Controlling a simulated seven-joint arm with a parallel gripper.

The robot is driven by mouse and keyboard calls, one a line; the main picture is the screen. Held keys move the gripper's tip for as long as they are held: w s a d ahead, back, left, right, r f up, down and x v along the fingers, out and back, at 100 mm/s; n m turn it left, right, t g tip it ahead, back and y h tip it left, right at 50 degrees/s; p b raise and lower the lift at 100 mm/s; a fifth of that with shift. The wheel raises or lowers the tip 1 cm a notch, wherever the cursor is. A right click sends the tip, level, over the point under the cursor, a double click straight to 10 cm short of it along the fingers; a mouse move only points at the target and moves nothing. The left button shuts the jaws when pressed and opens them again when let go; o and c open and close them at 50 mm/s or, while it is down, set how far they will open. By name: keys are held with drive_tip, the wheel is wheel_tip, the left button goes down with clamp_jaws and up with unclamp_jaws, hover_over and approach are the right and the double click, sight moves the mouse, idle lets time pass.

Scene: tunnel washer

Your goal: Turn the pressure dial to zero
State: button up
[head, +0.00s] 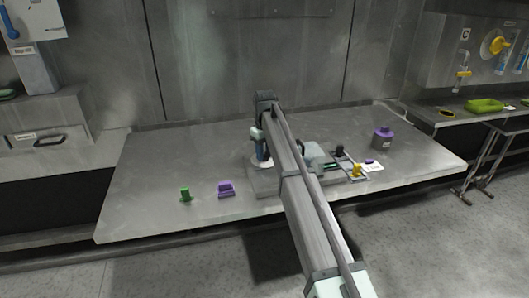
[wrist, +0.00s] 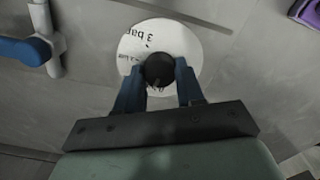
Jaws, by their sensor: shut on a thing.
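The pressure dial has a black round knob (wrist: 159,70) in the middle of a white round plate (wrist: 137,45). The plate carries black print that reads "3 bar", partly covered by the knob and fingers. My gripper (wrist: 160,72) has its two blue fingers on either side of the knob, shut on it. In the head view the plate's white edge (head: 262,163) shows on the steel counter below my wrist; the knob is hidden there. I cannot tell where the knob points.
A blue lever on a pale pipe (wrist: 28,50) stands left of the dial in the wrist view. On the counter (head: 150,165) are a green piece (head: 185,194), a purple block (head: 226,189), a purple jar (head: 382,138) and a yellow piece (head: 357,170). The counter's left part is mostly clear.

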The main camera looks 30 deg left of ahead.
sight(265, 154)
drive_tip(key=shift+n, duration=1)
drive_tip(key=o, duration=1)
drive_tip(key=shift+o, duration=0.2)
wheel_tip(265, 154, up, 14)
